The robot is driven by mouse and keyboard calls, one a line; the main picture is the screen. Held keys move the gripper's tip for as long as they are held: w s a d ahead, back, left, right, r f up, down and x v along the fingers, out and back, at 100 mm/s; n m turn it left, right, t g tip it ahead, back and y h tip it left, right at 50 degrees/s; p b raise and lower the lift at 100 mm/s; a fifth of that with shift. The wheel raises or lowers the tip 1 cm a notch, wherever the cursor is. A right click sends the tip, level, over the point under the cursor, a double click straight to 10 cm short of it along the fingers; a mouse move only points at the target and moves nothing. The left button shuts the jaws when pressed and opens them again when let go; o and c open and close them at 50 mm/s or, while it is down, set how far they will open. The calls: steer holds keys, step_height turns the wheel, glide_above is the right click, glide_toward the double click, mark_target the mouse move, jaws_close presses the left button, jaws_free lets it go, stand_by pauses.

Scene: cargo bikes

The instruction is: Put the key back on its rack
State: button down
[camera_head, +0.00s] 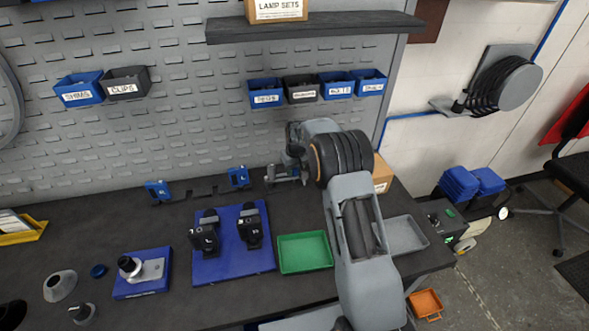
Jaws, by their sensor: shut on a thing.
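My gripper (286,180) is low over the back of the dark workbench, right of the blue tags. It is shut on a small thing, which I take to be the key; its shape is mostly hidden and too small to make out. A low dark rack (203,190) with notches runs along the back of the bench. One blue lettered tag (157,191) stands at its left, and another blue tag (238,178) stands at its right, left of my gripper. I cannot tell whether the held thing touches the rack.
In front of the rack lies a blue mat (232,268) with two black lettered devices. Right of it are a green tray (303,253) and a grey tray (405,235). A cardboard box (382,175) stands behind my arm. Labelled bins (266,93) hang on the wall above.

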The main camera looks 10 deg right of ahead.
steer(key=c, duration=0.8)
jaws_free()
steer(key=shift+o, duration=0.2)
steer(key=shift+r+p, duration=0.35)
steer(key=shift+p, duration=0.05)
steer(key=s+r+b, duration=0.1)
steer(key=s+r, duration=0.4)
steer(key=r, duration=0.4)
steer(key=s+r+b, duration=0.1)
steer(key=s+r, duration=0.3)
steer(key=r, duration=0.5)
steer(key=s+f+m+t, duration=0.1)
steer(key=s+m+t, duration=0.1)
steer(key=s, duration=2.2)
steer(key=shift+s+f+t, duration=0.15)
steer(key=shift+s+t, duration=0.15)
steer(key=shift+t, duration=0.2)
